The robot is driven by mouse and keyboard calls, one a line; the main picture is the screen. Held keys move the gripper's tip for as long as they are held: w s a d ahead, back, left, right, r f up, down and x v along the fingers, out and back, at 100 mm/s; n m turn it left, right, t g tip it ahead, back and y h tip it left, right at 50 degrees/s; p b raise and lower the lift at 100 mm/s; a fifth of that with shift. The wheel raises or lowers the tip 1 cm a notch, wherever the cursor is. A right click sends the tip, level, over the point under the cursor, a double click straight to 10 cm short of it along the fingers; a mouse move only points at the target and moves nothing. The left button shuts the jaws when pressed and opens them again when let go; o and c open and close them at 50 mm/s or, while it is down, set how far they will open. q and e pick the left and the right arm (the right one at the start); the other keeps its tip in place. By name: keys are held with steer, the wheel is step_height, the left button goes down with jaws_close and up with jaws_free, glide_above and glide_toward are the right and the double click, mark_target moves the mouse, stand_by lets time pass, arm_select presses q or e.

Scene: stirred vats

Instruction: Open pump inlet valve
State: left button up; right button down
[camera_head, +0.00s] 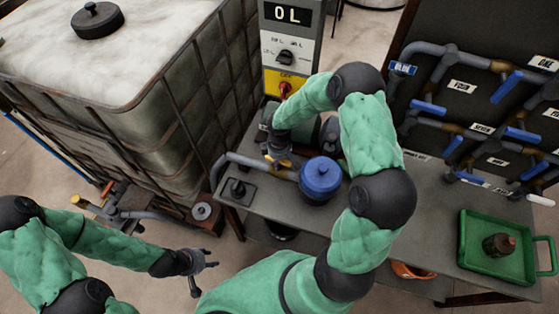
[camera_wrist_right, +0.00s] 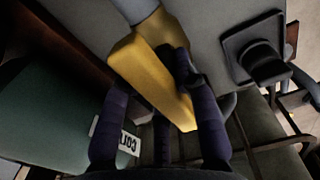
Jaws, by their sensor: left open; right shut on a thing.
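The yellow handle of a valve (camera_head: 284,163) sits on the grey pipe (camera_head: 250,163) on the bench, left of a round blue housing (camera_head: 320,178). My right gripper (camera_head: 278,158) reaches down onto this handle and is shut on it, hiding part of it. In the right wrist view the yellow handle (camera_wrist_right: 150,65) is large and lies slantwise between the dark fingers of my right gripper (camera_wrist_right: 155,88). My left gripper (camera_head: 203,268) is open and empty, low over the floor in front of the bench.
A caged tank (camera_head: 150,125) stands at left. A control panel (camera_head: 290,45) reading "0 L" is behind the bench. Blue-handled valves with labels line the dark board (camera_head: 490,110) at right. A green tray (camera_head: 505,265) holds a brown cap (camera_head: 498,245).

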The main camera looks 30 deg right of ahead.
stand_by(0.5)
steer(key=c, duration=1)
jaws_free()
steer(key=shift+o, duration=0.2)
step_height(320, 180, up, 12)
